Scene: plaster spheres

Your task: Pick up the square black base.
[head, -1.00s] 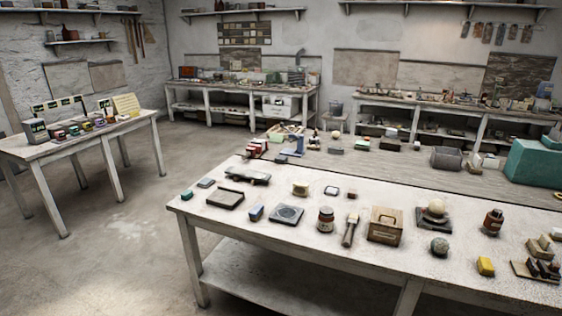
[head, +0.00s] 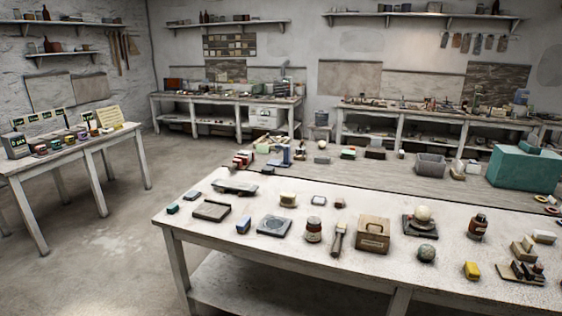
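A square black base (head: 411,229) stands on the near white table (head: 300,262), with a pale plaster sphere (head: 424,213) on top of it. The base is right of a wooden box with a handle (head: 372,236) and behind a grey-green speckled ball (head: 427,253). Two other flat squarish pieces lie further left: a dark slab (head: 211,211) and a grey plate with a round mark (head: 274,225). My gripper is not in view.
A grey bench with a teal block (head: 525,170) adjoins behind. Open floor (head: 95,255) lies to the left.

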